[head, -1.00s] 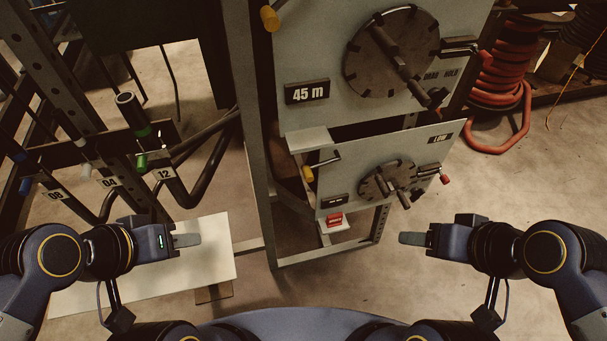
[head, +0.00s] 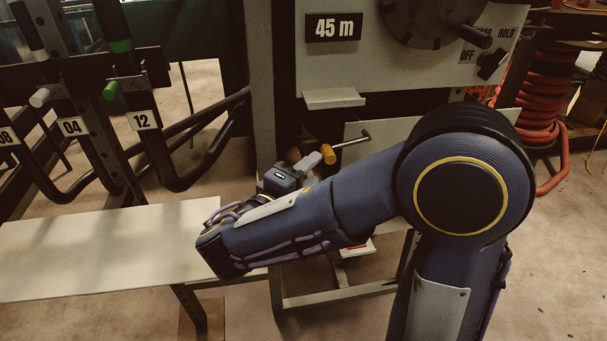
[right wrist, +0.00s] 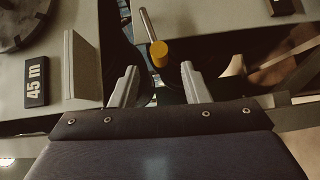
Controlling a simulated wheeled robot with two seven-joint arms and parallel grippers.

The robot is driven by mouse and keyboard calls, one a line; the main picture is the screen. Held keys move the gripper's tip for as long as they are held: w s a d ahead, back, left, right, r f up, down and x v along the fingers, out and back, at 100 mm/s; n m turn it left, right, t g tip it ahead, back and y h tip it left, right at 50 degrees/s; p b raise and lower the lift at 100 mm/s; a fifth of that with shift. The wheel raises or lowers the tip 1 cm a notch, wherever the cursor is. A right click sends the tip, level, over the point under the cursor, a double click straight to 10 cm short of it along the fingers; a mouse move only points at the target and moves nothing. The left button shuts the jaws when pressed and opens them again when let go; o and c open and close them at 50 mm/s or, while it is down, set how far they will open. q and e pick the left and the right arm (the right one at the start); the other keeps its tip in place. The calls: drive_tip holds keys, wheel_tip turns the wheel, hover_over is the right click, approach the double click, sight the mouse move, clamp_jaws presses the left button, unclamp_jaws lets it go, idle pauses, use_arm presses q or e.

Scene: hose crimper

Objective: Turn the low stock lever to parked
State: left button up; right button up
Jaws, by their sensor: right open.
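The low stock lever (head: 352,140) is a thin metal rod with a yellow knob (head: 328,154) at its left end, on the lower grey panel (head: 380,128). My right gripper (head: 312,161) is at the knob, its fingers pointing up and right. In the right wrist view the two grey fingers (right wrist: 158,68) are apart, with the yellow knob (right wrist: 159,54) centred at the mouth between the tips. I cannot tell whether either finger touches it. My right arm hides most of the lower panel, including its dial and label. My left gripper is not in view.
The upper panel with its "45 m" plate (head: 333,27) and a small ledge (head: 334,97) sits just above the gripper. A steel frame post (head: 266,80) stands left of it. A pale bench (head: 110,245) and a rack of numbered hoses (head: 130,110) are at left.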

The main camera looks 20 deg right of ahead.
sight(325, 159)
drive_tip(key=x, duration=0.7)
drive_tip(key=shift+w+d+b, duration=0.15)
drive_tip(key=shift+d+b, duration=0.2)
drive_tip(key=shift+b, duration=0.05)
